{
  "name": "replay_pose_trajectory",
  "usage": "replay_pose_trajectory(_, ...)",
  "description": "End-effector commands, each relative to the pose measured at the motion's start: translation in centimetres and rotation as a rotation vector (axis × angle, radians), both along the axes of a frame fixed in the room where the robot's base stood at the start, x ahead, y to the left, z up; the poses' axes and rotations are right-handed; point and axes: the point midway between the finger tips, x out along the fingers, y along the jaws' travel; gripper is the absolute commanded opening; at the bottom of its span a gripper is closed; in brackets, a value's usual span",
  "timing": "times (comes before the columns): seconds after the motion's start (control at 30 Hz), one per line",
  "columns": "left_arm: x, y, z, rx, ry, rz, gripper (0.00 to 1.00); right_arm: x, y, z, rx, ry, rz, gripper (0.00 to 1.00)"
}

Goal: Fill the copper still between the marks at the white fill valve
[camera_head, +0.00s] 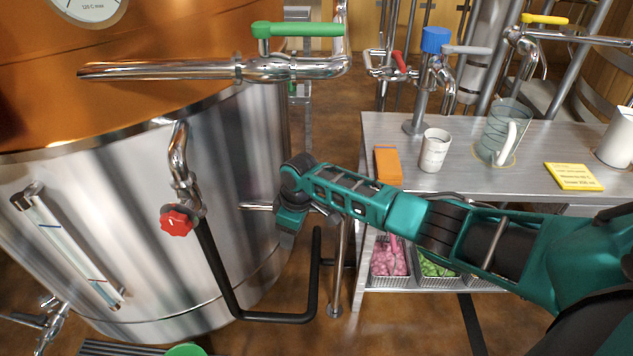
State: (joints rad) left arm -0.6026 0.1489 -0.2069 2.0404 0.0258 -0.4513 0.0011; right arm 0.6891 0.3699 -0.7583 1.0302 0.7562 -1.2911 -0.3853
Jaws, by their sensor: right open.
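The still (235,130) fills the left side, with a copper upper part and a steel lower wall. A slanted sight tube (72,245) with thin marks is on its wall; the liquid level cannot be told. A red round knob (176,222) sits on a pipe at the front. A green lever (297,29) tops the pipe across the copper part. My left gripper is not in view.
A steel bench (385,130) at right holds an orange block (387,165), a white mug (433,150), a glass jug (503,130) and a yellow card (573,176). Taps with blue, grey and yellow tops (545,18) stand behind. A black bent pipe (270,316) runs below my right gripper.

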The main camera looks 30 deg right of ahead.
Motion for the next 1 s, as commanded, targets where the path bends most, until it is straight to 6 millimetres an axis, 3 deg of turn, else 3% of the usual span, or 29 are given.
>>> replay_pose_trajectory(0.03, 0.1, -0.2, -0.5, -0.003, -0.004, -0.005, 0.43, 1.6, -2.0, 1.4, -0.035, 0.025, -0.006, 0.48)
replay_pose_trajectory(0.1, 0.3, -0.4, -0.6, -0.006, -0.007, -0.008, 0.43, 2.6, -3.9, 3.3, -0.062, 0.068, -0.011, 0.48)
replay_pose_trajectory(0.23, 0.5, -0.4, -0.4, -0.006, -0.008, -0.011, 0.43, 4.0, -6.9, 6.5, -0.091, 0.113, -0.037, 0.48)
replay_pose_trajectory(0.4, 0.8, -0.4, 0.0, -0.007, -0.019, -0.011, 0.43, 5.2, -9.3, 8.7, -0.095, 0.117, -0.074, 0.48)
replay_pose_trajectory(0.57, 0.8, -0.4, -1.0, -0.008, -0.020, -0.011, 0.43, 5.4, -9.7, 8.2, -0.096, 0.118, -0.080, 0.48)
replay_pose_trajectory(0.9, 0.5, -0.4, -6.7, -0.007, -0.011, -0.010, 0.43, 5.4, -9.6, 3.1, -0.096, 0.115, -0.078, 0.48)
replay_pose_trajectory(1.0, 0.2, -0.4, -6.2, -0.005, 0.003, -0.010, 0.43, 5.4, -9.5, 4.1, -0.094, 0.115, -0.078, 0.48)
